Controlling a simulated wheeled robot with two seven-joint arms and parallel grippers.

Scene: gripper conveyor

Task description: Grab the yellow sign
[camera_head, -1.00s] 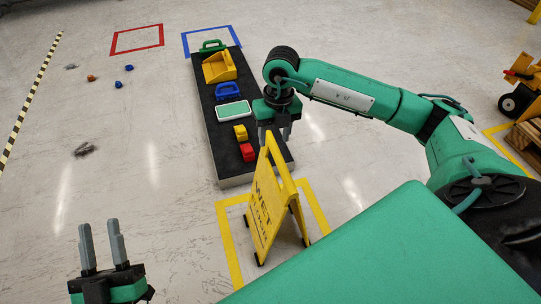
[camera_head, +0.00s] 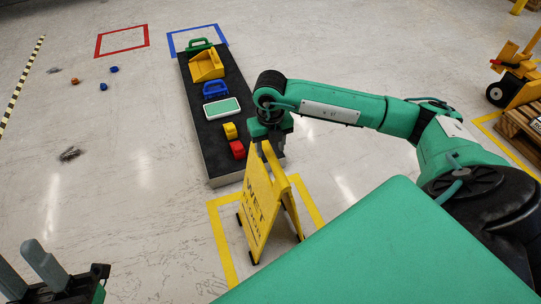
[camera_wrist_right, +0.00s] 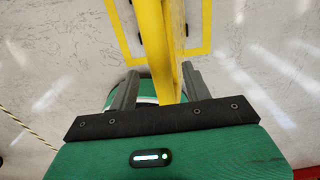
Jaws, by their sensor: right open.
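The yellow sign (camera_head: 260,206), a folding wet-floor board, stands upright on the floor inside a yellow taped square. My right gripper (camera_head: 271,140) is at the sign's top edge. In the right wrist view the open fingers of this gripper (camera_wrist_right: 160,88) lie on either side of the sign's yellow top (camera_wrist_right: 166,65); contact cannot be told. My left gripper (camera_head: 28,262) is at the lower left of the head view, its two fingers apart and empty, far from the sign.
A pallet (camera_head: 520,128) and yellow cart stand at right. Floor at left is mostly clear.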

